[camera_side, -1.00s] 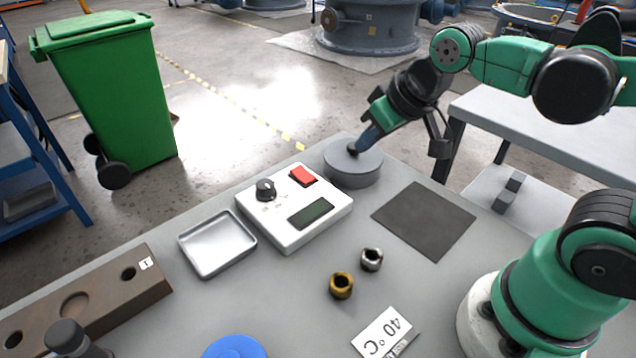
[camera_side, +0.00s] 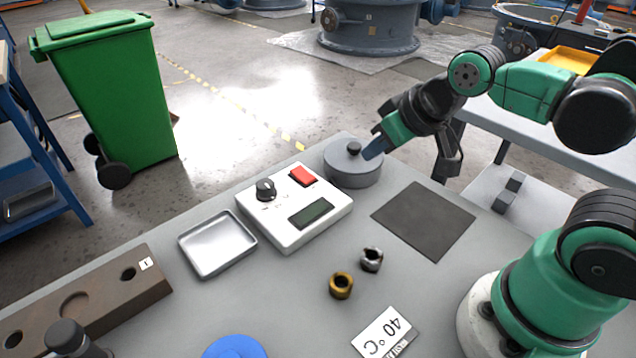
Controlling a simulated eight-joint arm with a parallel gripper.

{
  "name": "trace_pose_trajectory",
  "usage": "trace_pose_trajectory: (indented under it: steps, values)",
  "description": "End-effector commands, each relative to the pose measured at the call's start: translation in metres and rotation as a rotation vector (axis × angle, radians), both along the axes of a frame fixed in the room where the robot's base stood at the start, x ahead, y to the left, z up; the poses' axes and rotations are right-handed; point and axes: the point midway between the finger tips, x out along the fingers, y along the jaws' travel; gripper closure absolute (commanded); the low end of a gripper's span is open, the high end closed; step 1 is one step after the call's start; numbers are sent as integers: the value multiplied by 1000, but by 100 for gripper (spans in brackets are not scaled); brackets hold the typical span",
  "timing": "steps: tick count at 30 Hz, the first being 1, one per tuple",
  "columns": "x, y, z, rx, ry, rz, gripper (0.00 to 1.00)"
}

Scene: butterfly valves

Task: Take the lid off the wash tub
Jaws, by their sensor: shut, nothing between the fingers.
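The wash tub (camera_side: 352,177) is a low grey round tub near the far edge of the table. Its grey lid (camera_side: 340,154) lies flat on top, with a dark round knob (camera_side: 354,148) in the middle.
A white control box (camera_side: 294,222) with a black dial and red switch stands left of the tub. A dark mat (camera_side: 424,220) lies bare to the right. A silver tray (camera_side: 217,243), a brass nut (camera_side: 341,285) and a steel nut (camera_side: 371,259) lie nearer.

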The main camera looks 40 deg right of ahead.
Motion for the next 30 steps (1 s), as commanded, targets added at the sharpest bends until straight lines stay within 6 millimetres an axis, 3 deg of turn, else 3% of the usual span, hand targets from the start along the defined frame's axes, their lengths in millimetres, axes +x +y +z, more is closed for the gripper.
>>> trace_pose_trajectory:
  steps: [5, 12, 13, 23, 30]
  values:
    - [0, 0, 0, 0, 0, 0, 97]
    - [0, 0, 0, 0, 0, 0, 29]
    - [0, 0, 0, 0, 0, 0, 25]
    - [2, -1, 1, -5, 8, 7, 25]
    - [30, -23, 7, -70, 122, 160, 25]
